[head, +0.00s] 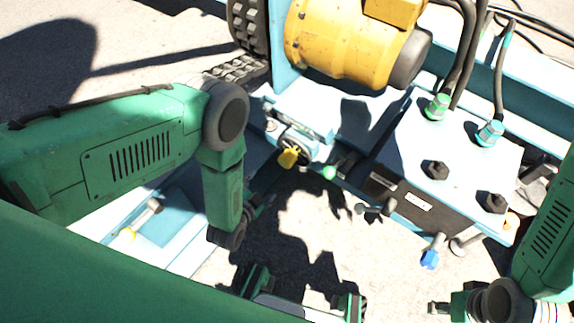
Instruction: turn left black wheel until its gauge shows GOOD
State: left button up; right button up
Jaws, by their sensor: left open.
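A black wheel (298,146) with a yellow knob (289,157) sits on the front of the light blue machine frame, near the middle of the head view. A second dark control with a green knob (329,172) is to its right. I cannot make out a readable gauge. My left gripper (259,200) is small and dark beside my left wrist, below and left of the wheel and apart from it. It is open, with nothing visible in it. My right gripper (439,308) is partly visible at the lower right, far from the wheel; its jaws are unclear.
A yellow motor (345,42) stands above the wheel. A light blue block (460,145) with hose fittings is at right. Grey levers (377,208) and a blue-tipped lever (430,257) stick out below it. Shadowed, open ground (305,215) lies below the wheel.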

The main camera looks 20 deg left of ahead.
aim_at(284, 164)
pick_arm(q)
jog(key=w+d+f+b, duration=0.1)
jog(key=w+b, duration=0.1)
jog(key=w, duration=0.2)
jog(key=w+d+f+t+b, duration=0.1)
jog(key=w+f+b, duration=0.1)
jog(key=w, duration=0.3)
jog(key=w+d+f+m+t+b, duration=0.1)
jog(key=w+f+b, duration=0.1)
jog(key=w, duration=0.2)
jog(key=shift+w+d+f, duration=0.1)
jog(key=shift+w+d, duration=0.1)
jog(key=shift+w, duration=0.5)
